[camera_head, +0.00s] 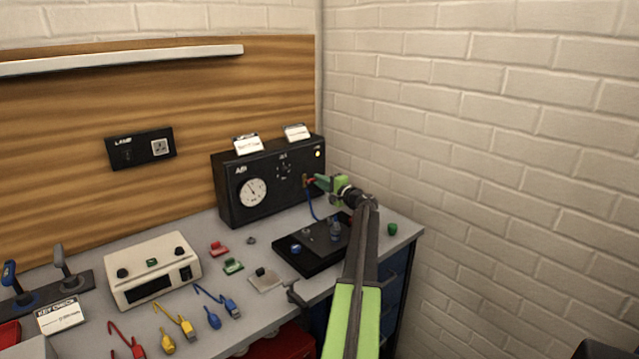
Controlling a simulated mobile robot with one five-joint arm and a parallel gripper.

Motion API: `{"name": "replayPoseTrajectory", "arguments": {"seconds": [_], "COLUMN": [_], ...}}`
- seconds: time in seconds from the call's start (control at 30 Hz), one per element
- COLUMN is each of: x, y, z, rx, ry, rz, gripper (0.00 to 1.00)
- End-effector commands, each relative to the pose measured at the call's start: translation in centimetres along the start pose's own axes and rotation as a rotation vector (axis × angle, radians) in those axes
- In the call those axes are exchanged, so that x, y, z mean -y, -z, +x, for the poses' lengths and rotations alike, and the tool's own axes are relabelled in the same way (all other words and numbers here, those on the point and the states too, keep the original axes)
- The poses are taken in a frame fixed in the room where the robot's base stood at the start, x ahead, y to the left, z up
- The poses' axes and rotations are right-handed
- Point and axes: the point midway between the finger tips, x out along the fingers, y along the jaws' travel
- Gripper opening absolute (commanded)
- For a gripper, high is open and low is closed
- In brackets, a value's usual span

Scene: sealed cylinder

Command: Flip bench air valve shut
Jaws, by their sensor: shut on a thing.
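The black air box (238,212), marked "AIR", stands at the back of the bench near the corner. It has a white round gauge (252,192), a small knob group and a lit yellowish lamp (318,154). My gripper (318,181), green, reaches the right end of its front face. It is shut on a small red part, likely the valve lever (309,181). The jaws and my wrist hide most of this part, so its angle cannot be told. A blue hose (311,206) hangs below it.
A black plate with fittings (306,257) lies under my arm. A cream instrument box (151,270), coloured clips, cables and a small green knob (392,229) are on the grey bench (232,248). The brick wall (470,150) is close on the right.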

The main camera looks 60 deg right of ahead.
Motion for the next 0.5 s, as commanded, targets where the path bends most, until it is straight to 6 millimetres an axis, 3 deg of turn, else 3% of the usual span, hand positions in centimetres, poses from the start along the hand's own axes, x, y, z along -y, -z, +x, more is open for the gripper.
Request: {"name": "replayPoseTrajectory", "arguments": {"seconds": [0.37,0.4,0.5], "x": [0.10,0.09,0.07], "y": [0.11,0.12,0.11], "z": [0.07,0.07,0.04], "rx": [-0.003,-0.003,-0.003], "ry": [0.003,0.003,0.002], "rz": [0.007,0.007,0.006], "gripper": [0.00,0.16,0.29]}}
